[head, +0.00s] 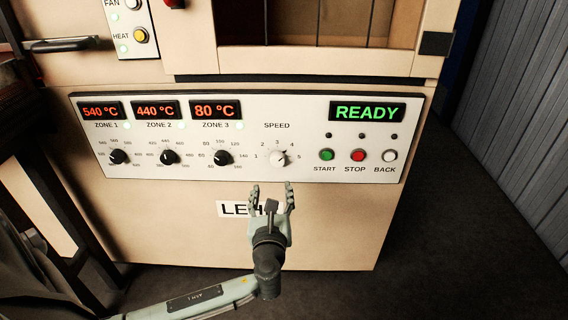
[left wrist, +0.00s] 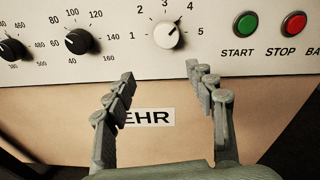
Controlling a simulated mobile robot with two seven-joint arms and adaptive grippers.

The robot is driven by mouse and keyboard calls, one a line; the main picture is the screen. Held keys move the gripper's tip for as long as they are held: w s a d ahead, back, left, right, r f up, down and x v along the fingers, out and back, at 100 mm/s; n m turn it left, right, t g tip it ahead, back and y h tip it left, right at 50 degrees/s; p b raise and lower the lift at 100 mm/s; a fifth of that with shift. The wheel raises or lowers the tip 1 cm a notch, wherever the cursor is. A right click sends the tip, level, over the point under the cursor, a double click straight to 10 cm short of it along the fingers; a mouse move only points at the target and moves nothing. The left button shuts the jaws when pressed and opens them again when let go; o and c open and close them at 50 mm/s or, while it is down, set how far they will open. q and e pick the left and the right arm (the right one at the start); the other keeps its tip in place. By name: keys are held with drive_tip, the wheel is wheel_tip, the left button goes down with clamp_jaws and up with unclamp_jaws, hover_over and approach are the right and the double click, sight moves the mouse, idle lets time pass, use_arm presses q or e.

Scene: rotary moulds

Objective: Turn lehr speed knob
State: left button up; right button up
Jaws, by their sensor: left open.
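The speed knob (head: 278,158) is a white dial on the lehr control panel (head: 262,170), under the word SPEED, with a scale from 1 to 5. My left gripper (head: 272,190) is open and empty, just below the panel's lower edge and under the knob. In the left wrist view its two fingers (left wrist: 160,85) stand apart, below the knob and not touching it. My right gripper is not in view.
Three black zone knobs (head: 168,157) sit left of the speed knob. The green START (head: 326,155), red STOP (head: 358,155) and white BACK (head: 390,155) buttons sit right of it. A lit READY display (head: 367,112) is above them. Open floor (head: 470,230) lies right of the machine.

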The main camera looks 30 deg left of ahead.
sight(277, 163)
use_arm(q)
drive_tip(key=w+a, duration=0.1)
drive_tip(key=w, duration=0.1)
drive_tip(key=w+a+r+m, duration=0.1)
drive_tip(key=w, duration=0.2)
drive_tip(key=w+a+r+m+t, duration=0.1)
drive_tip(key=w, duration=0.1)
drive_tip(key=shift+w+a, duration=0.25)
drive_tip(key=c, duration=1.1)
